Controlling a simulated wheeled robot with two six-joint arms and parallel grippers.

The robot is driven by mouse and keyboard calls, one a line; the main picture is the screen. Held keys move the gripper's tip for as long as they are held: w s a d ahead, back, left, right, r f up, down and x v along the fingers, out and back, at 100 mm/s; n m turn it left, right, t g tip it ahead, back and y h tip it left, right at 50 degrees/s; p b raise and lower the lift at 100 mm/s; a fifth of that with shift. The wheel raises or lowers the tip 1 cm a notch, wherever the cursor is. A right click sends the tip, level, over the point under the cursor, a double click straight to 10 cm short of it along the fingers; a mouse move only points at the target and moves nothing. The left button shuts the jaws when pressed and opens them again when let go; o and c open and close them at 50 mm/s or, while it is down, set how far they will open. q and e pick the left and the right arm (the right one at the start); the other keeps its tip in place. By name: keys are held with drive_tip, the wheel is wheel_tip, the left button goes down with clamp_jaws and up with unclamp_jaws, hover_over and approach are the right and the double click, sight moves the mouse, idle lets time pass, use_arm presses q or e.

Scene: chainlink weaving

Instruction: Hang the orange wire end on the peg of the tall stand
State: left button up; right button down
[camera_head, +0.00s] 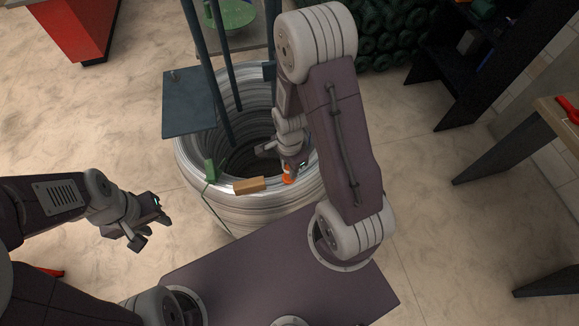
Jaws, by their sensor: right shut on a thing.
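The orange wire end (288,176) is a small bright orange piece at the front right of the big wire coil's rim. My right gripper (291,167) is right at it and shut on it, partly hidden by its own wrist. The tall stand (189,101) has dark blue posts and a flat plate over the coil's left side. A small upright piece, perhaps the peg (173,74), shows on the plate near its back left. My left gripper (153,230) is open and empty, left of the coil and apart from it.
The silver wire coil (235,208) stands on the floor with its middle open. A green block (210,171) with a green wire and a tan block (249,185) sit at its rim. Green rolls (389,40), a dark shelf (470,75) and a wooden table (556,116) stand beyond.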

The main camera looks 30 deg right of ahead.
drive_tip(key=shift+s+f, duration=0.1)
drive_tip(key=shift+f, duration=0.1)
drive_tip(key=c, duration=1.1)
unclamp_jaws()
drive_tip(key=shift+c, duration=0.2)
drive_tip(key=r, duration=0.9)
drive_tip(key=shift+w+d+r, duration=0.1)
drive_tip(key=shift+w+d, duration=0.2)
drive_tip(key=shift+s+a+r+n, duration=0.2)
drive_tip(key=shift+n, duration=0.6)
drive_tip(key=shift+s+a+r+n+t, duration=0.2)
drive_tip(key=shift+s+a+r+n, duration=0.35)
drive_tip(key=shift+n, duration=1.85)
drive_tip(key=shift+s+a+r+n+t, duration=0.25)
drive_tip(key=shift+s+n, duration=0.6)
drive_tip(key=shift+n, duration=1.55)
drive_tip(key=shift+s+a+r+n+t, duration=0.2)
drive_tip(key=shift+s+a+n, duration=0.4)
drive_tip(key=shift+n, duration=1.8)
